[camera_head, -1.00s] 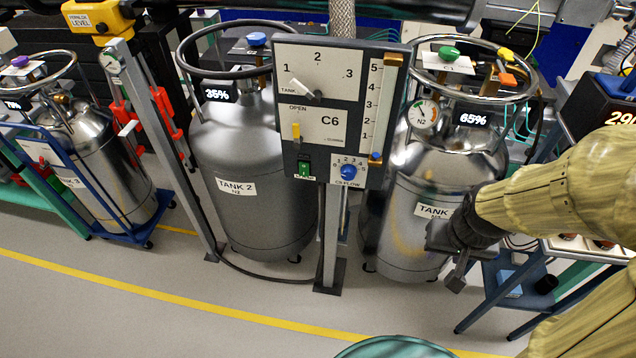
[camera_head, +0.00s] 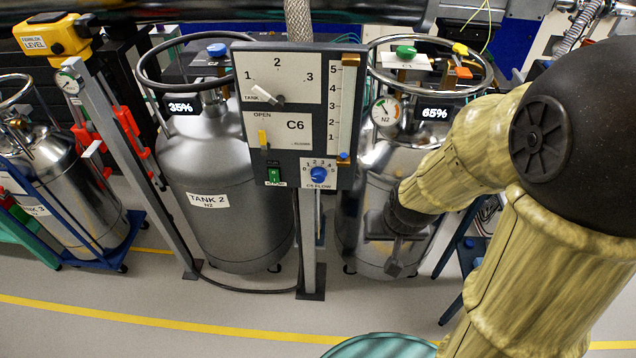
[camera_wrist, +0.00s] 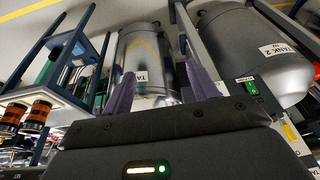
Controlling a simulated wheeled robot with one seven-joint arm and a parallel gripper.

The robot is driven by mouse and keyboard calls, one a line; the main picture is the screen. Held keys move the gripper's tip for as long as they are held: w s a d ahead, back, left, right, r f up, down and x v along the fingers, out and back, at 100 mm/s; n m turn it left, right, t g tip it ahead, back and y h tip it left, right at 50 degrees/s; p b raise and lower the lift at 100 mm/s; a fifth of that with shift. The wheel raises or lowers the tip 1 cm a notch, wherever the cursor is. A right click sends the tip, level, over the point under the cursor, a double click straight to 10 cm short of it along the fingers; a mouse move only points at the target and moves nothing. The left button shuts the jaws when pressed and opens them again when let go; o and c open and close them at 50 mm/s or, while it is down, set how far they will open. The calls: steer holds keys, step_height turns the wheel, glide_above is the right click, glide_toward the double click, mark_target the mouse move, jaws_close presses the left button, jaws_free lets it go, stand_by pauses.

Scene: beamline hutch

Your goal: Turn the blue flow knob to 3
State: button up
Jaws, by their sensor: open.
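The blue flow knob (camera_head: 318,174) sits at the lower right of the dark C6 panel (camera_head: 348,60) in the head view. A small numbered scale (camera_head: 318,163) arcs over it. The knob's exact setting is too small to read. My gripper (camera_head: 394,268) is below and right of the knob, in front of the right-hand tank and apart from the panel. In the wrist view its two fingers (camera_wrist: 160,88) are spread with nothing between them. The wrist view shows part of the panel with its green switch (camera_wrist: 247,87) at the right; I cannot make out the knob there.
Tank 2 (camera_head: 225,165) stands behind left, another tank (camera_head: 365,235) behind right. The panel's post (camera_head: 309,245) reaches the floor.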

steer(key=w+a+f+n+t+h+b, duration=0.1)
steer(key=w+a+f+t+b, duration=0.1)
steer(key=w+a+f+t, duration=0.3)
steer(key=w+a+f+n+h+b, duration=0.1)
steer(key=w+a+f+b, duration=0.2)
steer(key=f, duration=0.4)
steer(key=s+a+r+n+t+y, duration=0.1)
steer(key=a+r+n+t, duration=0.1)
steer(key=a+n+t, duration=0.4)
steer(key=a+t+b, duration=0.1)
steer(key=t, duration=0.2)
steer(key=shift+a+r, duration=0.15)
steer(key=shift+a, duration=0.05)
glide_toward(318, 179)
steer(key=w, duration=0.9)
steer(key=shift+w+d+p, duration=0.15)
steer(key=shift+p, duration=0.2)
